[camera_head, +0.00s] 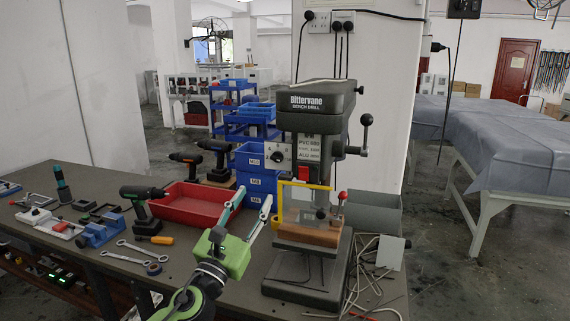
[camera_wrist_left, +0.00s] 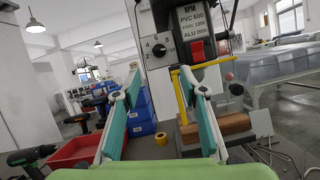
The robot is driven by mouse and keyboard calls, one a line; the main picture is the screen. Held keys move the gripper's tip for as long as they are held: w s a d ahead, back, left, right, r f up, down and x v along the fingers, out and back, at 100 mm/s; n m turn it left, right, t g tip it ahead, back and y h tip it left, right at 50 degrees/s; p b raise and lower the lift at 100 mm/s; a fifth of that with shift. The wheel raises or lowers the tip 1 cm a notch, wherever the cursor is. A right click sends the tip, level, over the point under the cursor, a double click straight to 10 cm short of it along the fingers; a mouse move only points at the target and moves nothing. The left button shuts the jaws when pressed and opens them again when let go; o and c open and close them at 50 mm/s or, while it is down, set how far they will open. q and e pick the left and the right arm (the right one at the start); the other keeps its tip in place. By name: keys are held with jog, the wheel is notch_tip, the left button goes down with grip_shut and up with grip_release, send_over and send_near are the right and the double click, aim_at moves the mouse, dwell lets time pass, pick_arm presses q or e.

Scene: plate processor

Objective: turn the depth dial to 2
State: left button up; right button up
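The bench drill (camera_head: 318,108) stands on the workbench. Its depth dial (camera_head: 277,156) is a dark round knob on a white plate at the left of the drill head. In the left wrist view the dial (camera_wrist_left: 159,50) shows numbers such as 4, 6 and 8 around the knob; I cannot read its pointer setting. My left gripper (camera_head: 253,201) is open and empty, below and a little left of the dial, apart from it. In the left wrist view its two green-and-white fingers (camera_wrist_left: 160,88) stand wide apart, with the dial beyond and above them. My right gripper is not in view.
A yellow guard frame (camera_head: 304,184) and a wooden block (camera_head: 308,235) are just right of my left gripper. A red tray (camera_head: 190,207), blue bins (camera_head: 254,158) and a green-black cordless drill (camera_head: 144,203) lie to the left. Bent rods (camera_head: 362,275) lie at the right.

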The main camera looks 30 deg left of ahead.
aim_at(275, 160)
pick_arm(q)
jog(key=p+x, duration=0.3)
jog(key=x, duration=0.8)
jog(key=shift+w+a+r, duration=0.1)
jog(key=shift+w+a, duration=0.1)
jog(key=shift+x, duration=0.8)
jog(key=c, duration=1.1)
